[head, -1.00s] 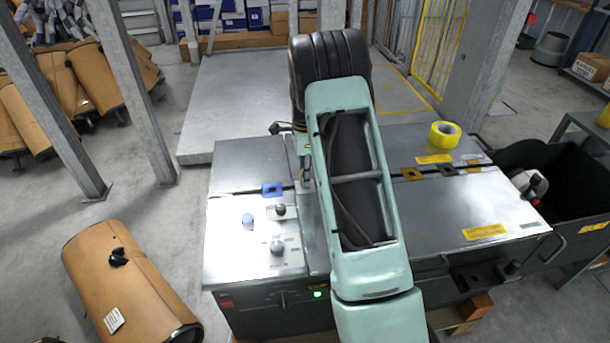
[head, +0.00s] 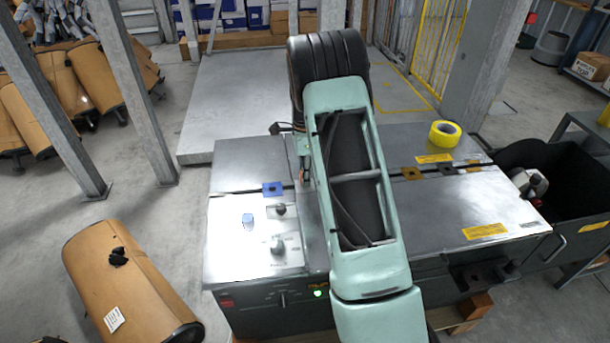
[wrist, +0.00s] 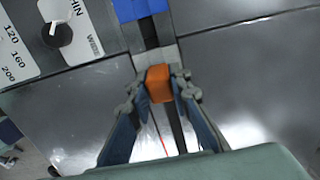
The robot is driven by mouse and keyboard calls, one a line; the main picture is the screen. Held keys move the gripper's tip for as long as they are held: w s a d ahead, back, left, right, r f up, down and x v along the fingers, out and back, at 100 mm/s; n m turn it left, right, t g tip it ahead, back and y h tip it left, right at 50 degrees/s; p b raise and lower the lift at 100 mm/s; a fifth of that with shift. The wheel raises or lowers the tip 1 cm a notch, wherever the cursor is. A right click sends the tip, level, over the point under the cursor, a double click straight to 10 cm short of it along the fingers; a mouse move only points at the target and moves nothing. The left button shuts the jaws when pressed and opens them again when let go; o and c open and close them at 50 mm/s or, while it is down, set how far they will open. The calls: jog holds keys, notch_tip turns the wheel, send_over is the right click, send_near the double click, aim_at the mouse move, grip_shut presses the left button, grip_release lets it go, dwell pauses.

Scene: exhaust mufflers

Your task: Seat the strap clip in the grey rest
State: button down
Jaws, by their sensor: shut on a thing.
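In the wrist view my gripper (wrist: 160,92) is shut on an orange block-like piece, which I take to be the strap clip (wrist: 158,76). The clip is held over the metal bench top, close to a dark slot; whether it touches the surface I cannot tell. In the head view my arm hides the clip and most of the gripper. A dark grey notched piece, likely the grey rest (head: 447,170), lies along the seam on the right of the bench, well right of my gripper. It does not show in the wrist view.
A blue notched piece (head: 272,189) lies left of my arm; it also shows in the wrist view (wrist: 137,9). A tan one (head: 411,173) lies beside the grey one. A yellow tape roll (head: 445,134) stands behind them. Knobs (head: 278,244) stand up front left.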

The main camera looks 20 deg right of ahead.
jog(key=shift+f, duration=0.3)
jog(key=c, duration=1.7)
grip_release()
jog(key=shift+r, duration=0.1)
notch_tip(320, 180, up, 12)
jog(key=shift+f, duration=0.1)
